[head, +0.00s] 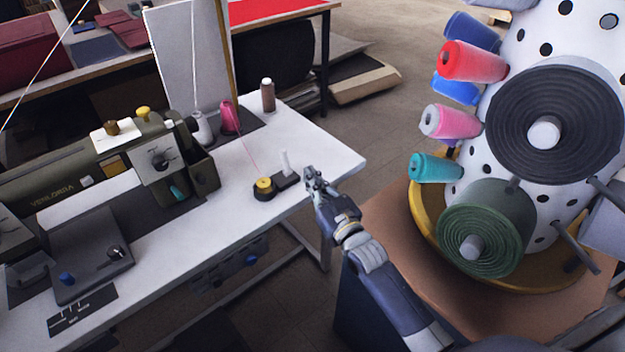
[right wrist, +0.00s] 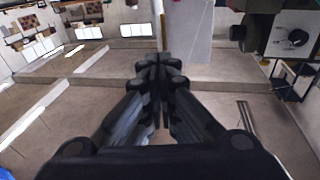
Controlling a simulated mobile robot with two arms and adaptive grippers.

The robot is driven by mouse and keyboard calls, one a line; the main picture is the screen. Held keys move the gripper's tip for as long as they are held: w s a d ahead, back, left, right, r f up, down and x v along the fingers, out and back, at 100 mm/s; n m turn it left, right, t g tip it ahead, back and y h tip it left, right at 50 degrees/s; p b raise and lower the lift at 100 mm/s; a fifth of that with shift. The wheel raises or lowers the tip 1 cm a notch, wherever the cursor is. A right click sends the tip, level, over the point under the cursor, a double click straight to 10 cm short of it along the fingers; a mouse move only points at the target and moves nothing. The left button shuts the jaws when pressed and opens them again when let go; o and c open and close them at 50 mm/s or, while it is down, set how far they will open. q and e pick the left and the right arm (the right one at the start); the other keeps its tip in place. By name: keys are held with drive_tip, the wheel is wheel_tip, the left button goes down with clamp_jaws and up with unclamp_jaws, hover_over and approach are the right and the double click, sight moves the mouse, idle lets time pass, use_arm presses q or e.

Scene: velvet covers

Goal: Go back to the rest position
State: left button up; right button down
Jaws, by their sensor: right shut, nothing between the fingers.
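My right gripper (head: 318,182) is at the right end of the white sewing table (head: 330,150) in the head view, with its arm coming up from the bottom. It is shut and empty. In the right wrist view its fingers (right wrist: 160,62) are pressed together, with nothing held between them. A small black bobbin winder with a yellow bobbin (head: 264,185) and a white post (head: 285,163) sits on the table just left of the gripper. My left gripper is in neither view.
An olive sewing machine (head: 100,175) stands on the table at left. A brown thread spool (head: 267,95) and a pink cone (head: 229,118) stand farther back. A white dotted thread tower (head: 552,52) with several spools rises at right on a brown surface (head: 400,220). Floor shows between.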

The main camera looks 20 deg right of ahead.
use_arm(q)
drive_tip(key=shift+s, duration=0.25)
use_arm(e)
drive_tip(key=shift+s, duration=0.1)
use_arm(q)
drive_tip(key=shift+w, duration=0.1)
